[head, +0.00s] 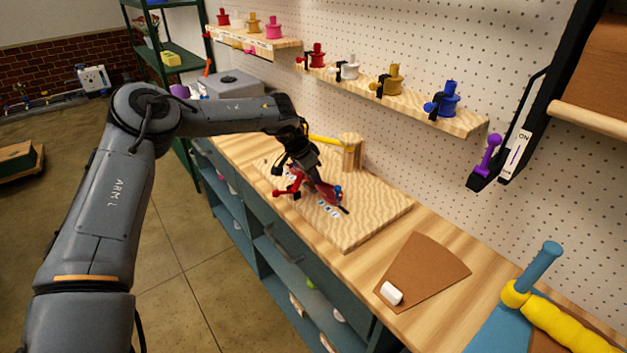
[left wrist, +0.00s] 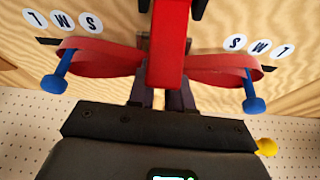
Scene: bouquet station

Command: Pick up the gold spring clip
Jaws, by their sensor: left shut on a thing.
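A gold clip-like piece (head: 388,80) with a dark part at its side sits on the lower wall shelf, between a white one (head: 347,69) and a blue one (head: 443,99). Another gold piece (head: 253,23) stands on the upper shelf; I cannot tell which is the spring clip. My left gripper (head: 312,182) is low over the wooden board, away from both. It is shut on a red bar-like piece, which stands upright in the middle of the left wrist view (left wrist: 166,45). Red bands spread from it towards blue pegs (left wrist: 55,72) on both sides. My right gripper is not in view.
The wooden board (head: 375,218) carries a round wooden post (head: 352,150) and letter discs. A brown wedge-shaped mat (head: 440,270) with a white block (head: 391,293) lies in front. Yellow and blue tubes (head: 560,325) are at the lower right. The pegboard rises behind.

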